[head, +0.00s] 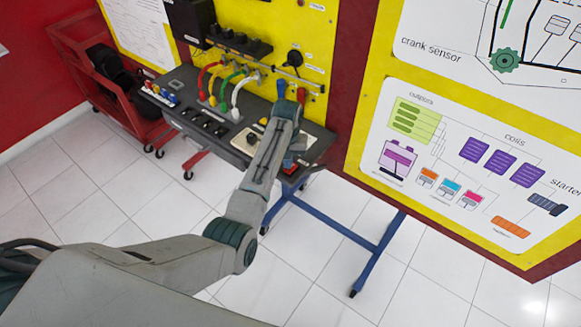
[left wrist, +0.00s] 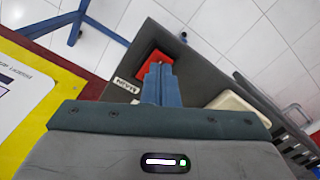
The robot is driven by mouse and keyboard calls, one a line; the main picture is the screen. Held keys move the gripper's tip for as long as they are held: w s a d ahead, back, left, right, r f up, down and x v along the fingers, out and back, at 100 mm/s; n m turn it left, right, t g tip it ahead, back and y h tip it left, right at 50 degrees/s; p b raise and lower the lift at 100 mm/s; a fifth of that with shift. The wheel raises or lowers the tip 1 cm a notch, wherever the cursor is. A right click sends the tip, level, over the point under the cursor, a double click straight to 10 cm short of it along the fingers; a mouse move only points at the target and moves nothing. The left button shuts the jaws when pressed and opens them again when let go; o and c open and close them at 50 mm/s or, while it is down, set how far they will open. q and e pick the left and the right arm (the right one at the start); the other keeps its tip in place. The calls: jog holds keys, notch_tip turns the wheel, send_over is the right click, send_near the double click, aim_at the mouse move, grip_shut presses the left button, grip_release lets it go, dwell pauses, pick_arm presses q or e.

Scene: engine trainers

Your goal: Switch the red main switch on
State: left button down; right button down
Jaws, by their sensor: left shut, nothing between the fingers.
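The red main switch (left wrist: 144,62) sits on the dark bench top near its front right corner, beside a white label reading MAIN (left wrist: 125,84). In the head view the switch (head: 289,166) shows small and partly behind my left forearm. My left gripper (left wrist: 158,68) is shut and empty. Its blue fingers point at the switch, and the tips overlap its red part in the left wrist view. I cannot tell whether they touch it, or which position the switch is in. My right gripper is not in view.
The dark bench (head: 190,121) carries coloured hoses (head: 222,85) and a beige part (left wrist: 237,106) beside the switch. A yellow panel (head: 335,100) rises behind it. A blue stand leg (head: 375,255) and a red cart (head: 125,105) stand on the tiled floor.

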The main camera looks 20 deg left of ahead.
pick_arm(q)
jog(key=shift+f+b, duration=0.4)
jog(key=shift+f, duration=0.6)
dwell(0.8)
jog(key=shift+w+r+p, duration=0.1)
jog(key=shift+r+p, duration=0.8)
jog(key=shift+r, duration=2.65)
